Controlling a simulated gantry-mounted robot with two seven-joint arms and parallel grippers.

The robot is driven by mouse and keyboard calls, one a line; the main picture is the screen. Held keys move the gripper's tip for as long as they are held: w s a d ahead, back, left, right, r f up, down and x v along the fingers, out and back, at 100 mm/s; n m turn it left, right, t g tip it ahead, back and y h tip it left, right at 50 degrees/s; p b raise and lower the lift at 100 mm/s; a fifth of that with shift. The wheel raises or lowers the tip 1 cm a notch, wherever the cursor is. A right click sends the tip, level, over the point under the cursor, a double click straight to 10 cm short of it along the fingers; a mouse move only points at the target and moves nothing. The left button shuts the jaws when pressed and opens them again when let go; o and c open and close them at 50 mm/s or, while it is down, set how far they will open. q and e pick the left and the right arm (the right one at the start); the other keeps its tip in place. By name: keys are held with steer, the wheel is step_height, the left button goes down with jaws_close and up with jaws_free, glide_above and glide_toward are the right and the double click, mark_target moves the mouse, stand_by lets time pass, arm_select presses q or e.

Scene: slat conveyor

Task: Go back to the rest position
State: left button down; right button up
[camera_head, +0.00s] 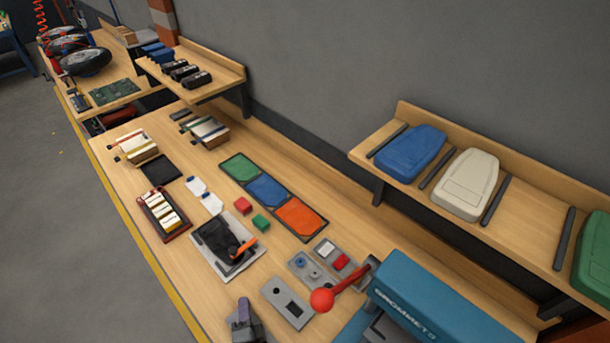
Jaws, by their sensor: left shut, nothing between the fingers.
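My left gripper (243,310) shows at the bottom edge of the head view, left of centre. It is a dark grey shape with a purplish part, and its fingers are together with nothing between them. It is in front of the grey plate with a black slot (287,303) and apart from the black fixture with an orange handle (245,249). The rest of the left arm is cut off by the frame. My right gripper is not in view.
A teal press (440,310) with a red ball lever (322,299) stands at bottom right. A green, blue and orange mat (268,190), a red rack (163,213) and small blocks lie on the wooden bench. A shelf (530,225) with coloured housings runs along the wall.

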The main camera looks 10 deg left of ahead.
arm_select(q)
steer(key=shift+n+g, duration=0.5)
steer(key=shift+n, duration=0.1)
steer(key=s+a, duration=0.1)
steer(key=s, duration=0.1)
steer(key=s+a, duration=0.1)
steer(key=shift+s+a+f, duration=0.35)
steer(key=shift+s+a+r+n+g+h, duration=0.25)
steer(key=shift+s+r+n+g+h, duration=0.15)
steer(key=shift+n+g+h, duration=0.15)
steer(key=shift+s+a+r+n+g+h, duration=0.25)
steer(key=shift+s+n+g+h, duration=0.2)
steer(key=shift+n+g, duration=0.15)
steer(key=s+d+r+n+g+h, duration=0.2)
steer(key=s+r+n+g+h, duration=0.2)
steer(key=s+r+n+g, duration=0.65)
step_height(320, 180, up, 10)
steer(key=s+m+t+p, duration=0.1)
steer(key=m+t+p, duration=0.1)
steer(key=p, duration=1.1)
steer(key=shift+s+r+m, duration=0.25)
steer(key=shift+s+m, duration=0.05)
steer(key=shift+m, duration=0.2)
